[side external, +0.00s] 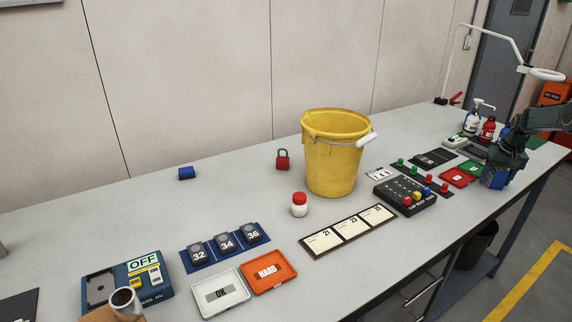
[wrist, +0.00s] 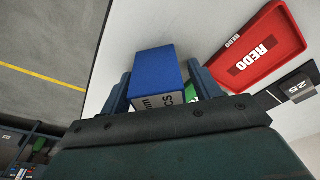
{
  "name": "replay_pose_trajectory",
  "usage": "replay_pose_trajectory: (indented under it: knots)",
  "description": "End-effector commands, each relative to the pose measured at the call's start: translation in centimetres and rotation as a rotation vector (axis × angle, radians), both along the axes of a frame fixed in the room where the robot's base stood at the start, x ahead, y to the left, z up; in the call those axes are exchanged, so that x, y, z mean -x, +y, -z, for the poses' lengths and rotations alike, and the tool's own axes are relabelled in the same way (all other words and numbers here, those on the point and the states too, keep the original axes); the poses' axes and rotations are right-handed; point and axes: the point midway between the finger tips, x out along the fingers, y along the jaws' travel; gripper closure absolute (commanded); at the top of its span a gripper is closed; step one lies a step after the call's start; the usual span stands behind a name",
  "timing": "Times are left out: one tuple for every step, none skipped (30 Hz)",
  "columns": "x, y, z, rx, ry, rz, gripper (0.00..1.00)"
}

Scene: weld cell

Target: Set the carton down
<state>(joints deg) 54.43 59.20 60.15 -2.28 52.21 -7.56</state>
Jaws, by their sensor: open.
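The carton is a blue box (wrist: 154,78) with a white lettered side, partly hidden by my gripper's housing. In the side view the carton (side external: 495,179) is at the table's front edge on the right, under my gripper (side external: 499,167). In the wrist view my gripper (wrist: 157,84) has one finger on each side of the carton, with the jaws open. The carton seems to rest on the table; the contact underneath is hidden.
A red REDO tray (side external: 459,178) lies beside the carton, and a green tray (side external: 471,167) lies close behind. A dark button panel (side external: 396,194) and a yellow bucket (side external: 333,160) stand farther left. The floor (wrist: 50,70) shows past the table edge.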

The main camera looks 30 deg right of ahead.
Motion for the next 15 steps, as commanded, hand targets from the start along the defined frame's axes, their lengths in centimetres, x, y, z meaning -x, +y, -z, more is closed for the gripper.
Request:
replay_pose_trajectory:
  knots:
    - [0.0, 0.0, -0.3, 0.001, -0.001, 0.0, 0.38]
    - [0.0, 0.0, -0.5, 0.001, -0.001, 0.0, 0.38]
    - [0.0, 0.0, -0.7, 0.001, -0.001, 0.0, 0.38]
    - [0.0, 0.0, -1.0, 0.001, -0.001, 0.0, 0.38]
    - [0.1, 0.1, -1.2, 0.001, -0.001, 0.0, 0.38]
    - [0.1, 0.1, -1.6, 0.001, -0.001, 0.0, 0.38]
    - [0.1, 0.1, -2.0, 0.002, -0.002, 0.0, 0.38]
    - [0.2, 0.2, -2.3, 0.002, -0.002, 0.0, 0.38]
    - [0.3, 0.2, -2.9, 0.003, -0.001, 0.0, 0.38]
    - [0.3, 0.3, -3.3, 0.002, -0.002, 0.0, 0.38]
    - [0.3, 0.3, -3.8, 0.002, -0.002, 0.0, 0.38]
    - [0.4, 0.4, -4.4, 0.004, -0.002, 0.0, 0.38]
    - [0.4, 0.4, -4.9, 0.004, -0.002, 0.0, 0.38]
    - [0.5, 0.5, -5.4, 0.003, -0.001, 0.0, 0.38]
    - [0.6, 0.6, -6.1, 0.003, -0.002, 0.001, 0.38]
